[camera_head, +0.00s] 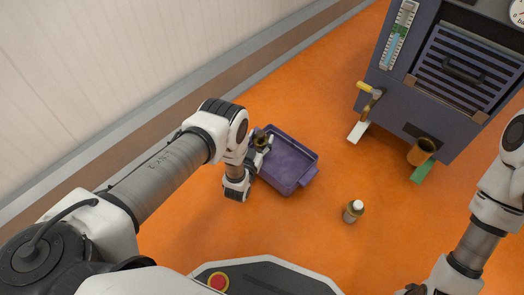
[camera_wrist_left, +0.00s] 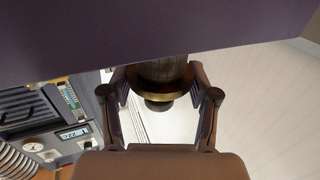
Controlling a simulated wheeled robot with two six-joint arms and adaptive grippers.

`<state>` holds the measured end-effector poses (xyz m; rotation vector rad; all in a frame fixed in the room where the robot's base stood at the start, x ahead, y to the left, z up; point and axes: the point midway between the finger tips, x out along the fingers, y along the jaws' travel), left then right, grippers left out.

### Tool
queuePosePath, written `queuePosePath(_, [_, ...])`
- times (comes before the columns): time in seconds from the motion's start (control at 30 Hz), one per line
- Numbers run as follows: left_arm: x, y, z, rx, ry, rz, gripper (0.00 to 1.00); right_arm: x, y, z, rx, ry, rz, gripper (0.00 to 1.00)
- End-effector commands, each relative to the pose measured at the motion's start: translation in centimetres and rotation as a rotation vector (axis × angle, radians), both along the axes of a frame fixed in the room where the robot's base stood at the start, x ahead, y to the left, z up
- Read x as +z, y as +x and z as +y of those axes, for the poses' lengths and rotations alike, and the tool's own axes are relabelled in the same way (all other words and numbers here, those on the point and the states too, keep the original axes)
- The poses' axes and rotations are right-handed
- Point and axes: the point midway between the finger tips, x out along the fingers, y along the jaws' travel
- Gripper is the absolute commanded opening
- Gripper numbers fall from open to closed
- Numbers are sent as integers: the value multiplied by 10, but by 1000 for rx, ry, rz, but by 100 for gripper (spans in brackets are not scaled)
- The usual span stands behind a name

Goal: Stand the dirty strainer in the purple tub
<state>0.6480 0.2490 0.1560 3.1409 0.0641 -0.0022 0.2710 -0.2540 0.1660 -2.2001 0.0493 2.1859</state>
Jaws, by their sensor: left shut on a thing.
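The purple tub (camera_head: 289,160) lies on the orange floor, mid-picture in the head view. Its underside or wall (camera_wrist_left: 130,25) fills the top of the left wrist view. My left gripper (camera_head: 262,143) is at the tub's upper left end, shut on the strainer. The strainer (camera_head: 260,141) is small, dark and brownish; in the left wrist view, its brassy rim and mesh-like body (camera_wrist_left: 163,75) sit between the fingers (camera_wrist_left: 160,90). The tub hides part of it there. I cannot tell whether the strainer touches the tub. My right gripper's fingers are not visible.
A dark blue machine (camera_head: 455,75) stands at the upper right, with a yellow-handled tap (camera_head: 369,89). A white piece (camera_head: 357,132), a copper cup (camera_head: 421,152) and a green pad (camera_head: 423,172) are by its foot. A small bottle (camera_head: 352,211) stands right of the tub.

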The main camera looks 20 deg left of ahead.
Motion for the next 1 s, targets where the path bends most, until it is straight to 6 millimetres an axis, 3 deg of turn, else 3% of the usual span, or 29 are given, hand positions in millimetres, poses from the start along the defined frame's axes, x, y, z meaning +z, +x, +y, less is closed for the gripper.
queuePosePath(0.03, [-14, 0, 0, 0, 0, 0, 21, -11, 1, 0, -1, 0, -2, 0])
queuePosePath(0.13, [-31, 0, 0, 0, 0, 0, 21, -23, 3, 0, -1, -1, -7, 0])
queuePosePath(0.5, [-34, 0, 0, 0, 0, 0, 21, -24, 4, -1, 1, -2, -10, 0])
queuePosePath(0.53, [-33, 0, 0, 0, 0, 1, 67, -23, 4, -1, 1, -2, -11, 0])
queuePosePath(0.6, [-32, 0, 0, 0, 0, 1, 85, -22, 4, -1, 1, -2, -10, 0])
queuePosePath(1.0, [-27, -5, 0, -1, 0, 2, 85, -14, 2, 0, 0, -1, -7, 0])
